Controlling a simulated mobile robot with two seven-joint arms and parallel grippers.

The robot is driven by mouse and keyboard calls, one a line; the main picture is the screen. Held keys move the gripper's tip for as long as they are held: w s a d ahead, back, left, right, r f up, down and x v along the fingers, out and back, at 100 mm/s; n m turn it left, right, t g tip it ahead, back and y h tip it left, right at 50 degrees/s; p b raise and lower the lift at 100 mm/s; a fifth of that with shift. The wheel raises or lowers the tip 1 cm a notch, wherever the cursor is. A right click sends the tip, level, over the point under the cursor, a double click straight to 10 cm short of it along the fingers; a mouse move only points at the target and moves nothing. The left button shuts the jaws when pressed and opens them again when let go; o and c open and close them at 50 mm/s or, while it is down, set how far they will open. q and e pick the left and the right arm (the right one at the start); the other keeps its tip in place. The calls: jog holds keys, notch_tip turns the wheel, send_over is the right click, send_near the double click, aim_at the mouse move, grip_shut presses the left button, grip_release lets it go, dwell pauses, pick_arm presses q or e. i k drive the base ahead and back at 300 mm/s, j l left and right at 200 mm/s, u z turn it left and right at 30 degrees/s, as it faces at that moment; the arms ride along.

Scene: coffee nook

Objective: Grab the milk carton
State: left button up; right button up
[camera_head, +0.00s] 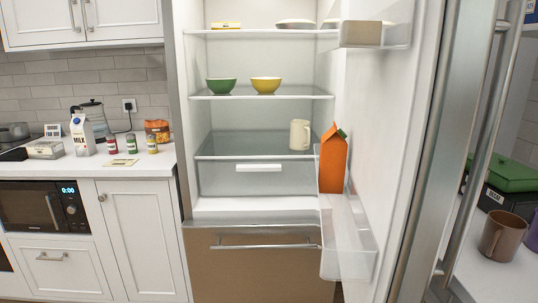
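An orange carton (333,163) with a green cap stands in the door bin of the open fridge. Neither of my grippers shows in the head view, so their state and their distance from the milk carton cannot be seen.
The fridge door (395,150) is open to the right. Bowls (266,85) and a cream mug (299,134) are inside the fridge.

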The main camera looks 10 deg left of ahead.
aim_at(81, 127)
jog(key=u, duration=1.5)
jog(key=i+j+z, duration=0.15)
jog(key=i+j, duration=0.45)
jog(key=i+j+z, duration=0.1)
jog(key=i+j, duration=0.6)
jog(key=i+j+z, duration=0.15)
jog(key=i+j, duration=0.55)
jog(key=i+j+z, duration=0.15)
jog(key=i+j, duration=0.5)
jog(key=j, duration=0.15)
